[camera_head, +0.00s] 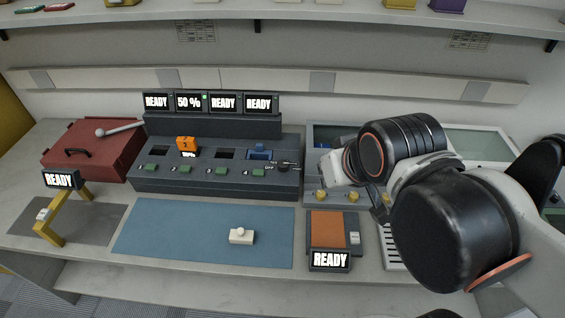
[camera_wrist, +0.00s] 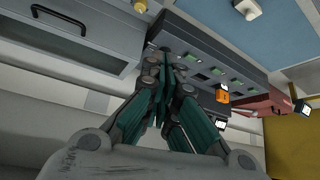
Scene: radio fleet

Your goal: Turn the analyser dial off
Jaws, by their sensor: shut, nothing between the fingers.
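In the head view a dark dial (camera_head: 284,167) stands at the right end of the dark console (camera_head: 220,182). Small white lettering, including OFF, surrounds it. Its exact pointer setting is too small to read. In the wrist view my gripper (camera_wrist: 166,62) is shut and empty, with its teal-padded fingers together. Its tips overlap the dial end of the console (camera_wrist: 200,45) in that view. I cannot tell whether they touch anything. In the head view my wrist and arm stand to the right of the dial and hide the fingertips.
An orange unit (camera_head: 186,144) and a blue unit (camera_head: 259,150) sit in the console. A grey instrument with yellow knobs (camera_head: 322,196) is partly behind my arm. A red toolbox (camera_head: 90,150) stands left. The blue mat (camera_head: 190,235) is mostly clear, holding one small cream object (camera_head: 241,236).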

